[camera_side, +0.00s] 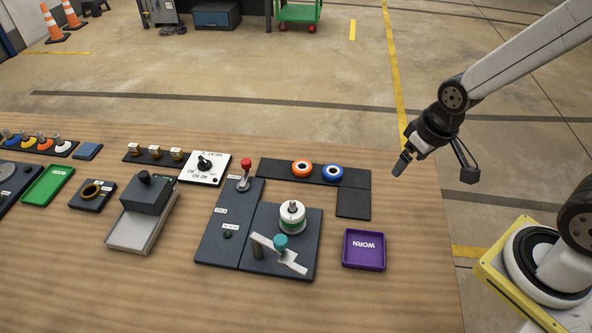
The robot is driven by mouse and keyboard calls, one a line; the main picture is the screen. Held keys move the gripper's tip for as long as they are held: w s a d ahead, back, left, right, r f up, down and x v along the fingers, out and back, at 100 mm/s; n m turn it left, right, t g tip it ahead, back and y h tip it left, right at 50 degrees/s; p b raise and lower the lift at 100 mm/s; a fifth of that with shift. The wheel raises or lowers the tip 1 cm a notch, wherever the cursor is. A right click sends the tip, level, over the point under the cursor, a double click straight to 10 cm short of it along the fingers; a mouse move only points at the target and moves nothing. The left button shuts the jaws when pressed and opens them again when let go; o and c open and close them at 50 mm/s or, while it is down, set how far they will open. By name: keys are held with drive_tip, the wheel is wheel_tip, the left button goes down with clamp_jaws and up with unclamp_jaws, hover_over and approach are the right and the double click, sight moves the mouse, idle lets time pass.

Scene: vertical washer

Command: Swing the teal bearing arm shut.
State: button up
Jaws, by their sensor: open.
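The bearing arm (265,243) is a light grey bar with a teal knob (281,242) on top. It lies slantwise over the front part of a dark plate (255,262), with a grey post (257,250) under its left end. A white and green roller (291,222) stands upright on a spindle just behind the bar, and the bar does not cross over its top. My gripper (402,163) is open and empty, above the table's right edge, well to the right of and behind the bearing arm.
A purple tray marked WORN (364,249) sits right of the plate. A red-knobbed lever (245,175) stands behind and left. An orange ring (302,169) and a blue ring (332,172) lie on a dark holder (272,169). Bare tabletop (405,240) lies at the right.

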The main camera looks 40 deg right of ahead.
drive_tip(key=c, duration=0.3)
drive_tip(key=shift+w+a+r, duration=0.1)
drive_tip(key=shift+w+a, duration=0.15)
drive_tip(key=shift+a, duration=0.1)
drive_tip(key=shift+c, duration=0.3)
wheel_tip(320, 180, up, 3)
drive_tip(key=n+g, duration=0.3)
drive_tip(key=n, duration=0.8)
hover_over(280, 239)
drive_tip(key=shift+a+r, duration=0.1)
drive_tip(key=shift+r, duration=0.1)
drive_tip(key=shift+f, duration=0.1)
drive_tip(key=shift+f, duration=3.8)
